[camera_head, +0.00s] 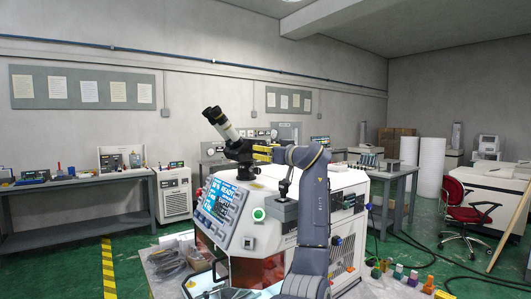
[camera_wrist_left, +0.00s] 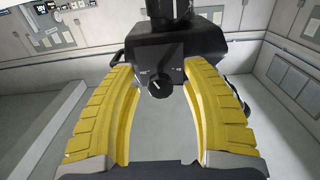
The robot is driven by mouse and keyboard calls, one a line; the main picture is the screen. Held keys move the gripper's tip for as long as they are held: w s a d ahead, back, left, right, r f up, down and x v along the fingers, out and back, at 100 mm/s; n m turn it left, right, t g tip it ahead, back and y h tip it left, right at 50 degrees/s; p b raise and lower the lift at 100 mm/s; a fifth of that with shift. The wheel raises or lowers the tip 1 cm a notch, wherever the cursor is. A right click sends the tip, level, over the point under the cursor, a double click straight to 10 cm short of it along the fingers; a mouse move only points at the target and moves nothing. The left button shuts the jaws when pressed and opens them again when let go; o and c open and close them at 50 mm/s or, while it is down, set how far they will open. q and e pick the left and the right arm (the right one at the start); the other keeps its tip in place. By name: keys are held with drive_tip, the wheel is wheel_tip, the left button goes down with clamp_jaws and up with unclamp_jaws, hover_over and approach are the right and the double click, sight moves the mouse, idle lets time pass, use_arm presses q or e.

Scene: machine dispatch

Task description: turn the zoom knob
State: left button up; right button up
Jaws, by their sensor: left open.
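The zoom knob (camera_wrist_left: 159,85) is a round black dial with a white pointer line, on the black microscope body (camera_wrist_left: 180,45) in the left wrist view. The microscope (camera_head: 236,146) also shows in the head view, above the white machine, but its knob cannot be made out there. My left gripper (camera_wrist_left: 157,70) has its two yellow fingers open, one on each side of the knob, with visible gaps to it. In the head view this gripper (camera_head: 262,153) is beside the microscope's right side. My right gripper is not seen.
The white machine (camera_head: 270,203) with a blue display (camera_head: 222,200) and a green button (camera_head: 258,214) stands below the microscope. A grey workbench (camera_head: 75,190) is at the left. Small coloured blocks (camera_head: 398,271) and a red chair (camera_head: 468,212) are at the right.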

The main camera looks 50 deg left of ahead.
use_arm(q)
clamp_jaws()
idle(0.3)
drive_tip(key=shift+f+m, duration=0.15)
drive_tip(key=shift+m, duration=0.25)
idle(0.6)
drive_tip(key=m, duration=0.8)
drive_tip(key=shift+m, duration=0.4)
drive_tip(key=shift+s, duration=0.1)
idle(0.4)
